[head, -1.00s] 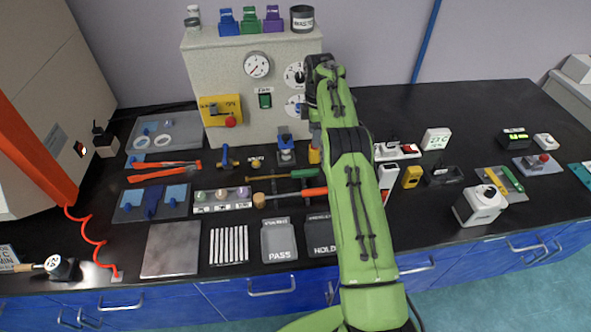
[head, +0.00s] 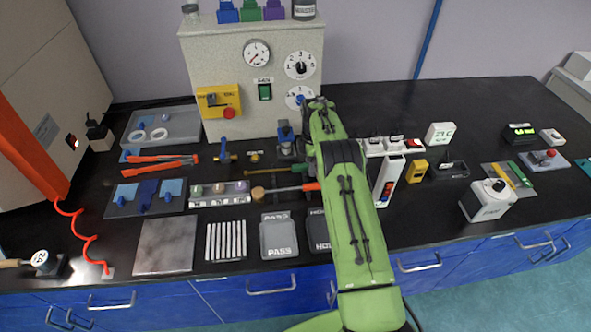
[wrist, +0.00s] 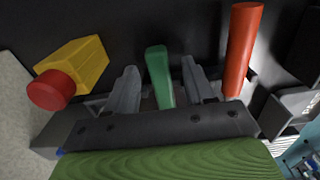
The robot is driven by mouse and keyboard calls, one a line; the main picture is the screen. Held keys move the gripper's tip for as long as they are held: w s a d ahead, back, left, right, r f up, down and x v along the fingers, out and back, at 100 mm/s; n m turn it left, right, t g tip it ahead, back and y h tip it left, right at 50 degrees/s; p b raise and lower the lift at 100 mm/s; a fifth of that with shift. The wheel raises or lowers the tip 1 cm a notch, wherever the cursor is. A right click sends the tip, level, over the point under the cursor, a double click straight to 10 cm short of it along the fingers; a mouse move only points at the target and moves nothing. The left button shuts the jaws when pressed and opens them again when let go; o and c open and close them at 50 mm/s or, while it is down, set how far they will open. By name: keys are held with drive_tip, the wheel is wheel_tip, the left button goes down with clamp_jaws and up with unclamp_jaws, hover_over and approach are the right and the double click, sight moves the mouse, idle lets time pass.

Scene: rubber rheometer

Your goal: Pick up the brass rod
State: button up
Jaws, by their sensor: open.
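The brass rod (head: 255,170) lies on the black bench in front of the grey machine in the head view; its right part is hidden behind my arm. Its green handle (wrist: 159,75) shows in the wrist view. My gripper (wrist: 160,80) is open, with one finger on each side of the green handle and visible gaps between. The fingers are hidden in the head view. I cannot tell how far down the fingers reach along the handle.
A mallet with a red-orange handle (wrist: 243,50) lies close beside my right finger in the wrist view. A yellow box with a red button (wrist: 80,68) is to the left. The grey machine (head: 250,120) stands behind.

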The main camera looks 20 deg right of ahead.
drive_tip(key=shift+r, duration=0.15)
clamp_jaws()
drive_tip(key=shift+r, duration=0.1)
